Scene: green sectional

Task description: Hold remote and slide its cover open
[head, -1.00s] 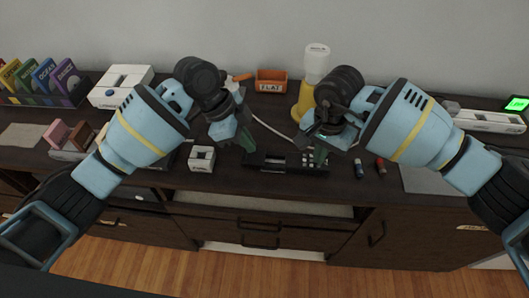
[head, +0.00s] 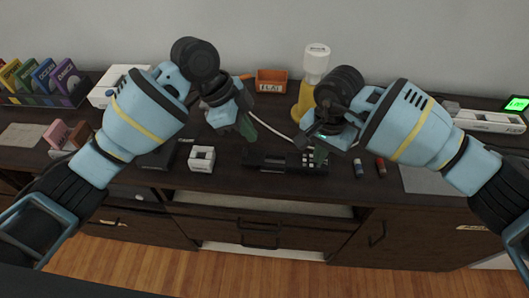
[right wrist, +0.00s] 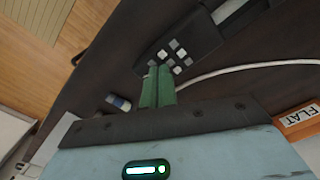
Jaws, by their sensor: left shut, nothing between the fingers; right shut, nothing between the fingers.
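The remote (head: 262,160) is a long dark bar lying flat on the dark desktop. Pale buttons show at its right end. In the right wrist view the remote (right wrist: 198,28) shows its button end close to my fingertips. A lighter patch shows on its body, but I cannot tell how its cover sits. My left gripper (head: 248,128) is shut and empty, above and behind the remote's left end, apart from it. My right gripper (head: 320,154) is shut and empty at the button end. Its green fingers (right wrist: 157,85) partly hide that end; I cannot tell whether they touch it.
Two small batteries (head: 358,168) (head: 381,167) stand or lie right of the remote. A white box (head: 201,158) is to its left. An orange bin (head: 271,80) and a yellow bottle (head: 304,100) stand behind. A white cable (head: 270,127) runs behind the remote.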

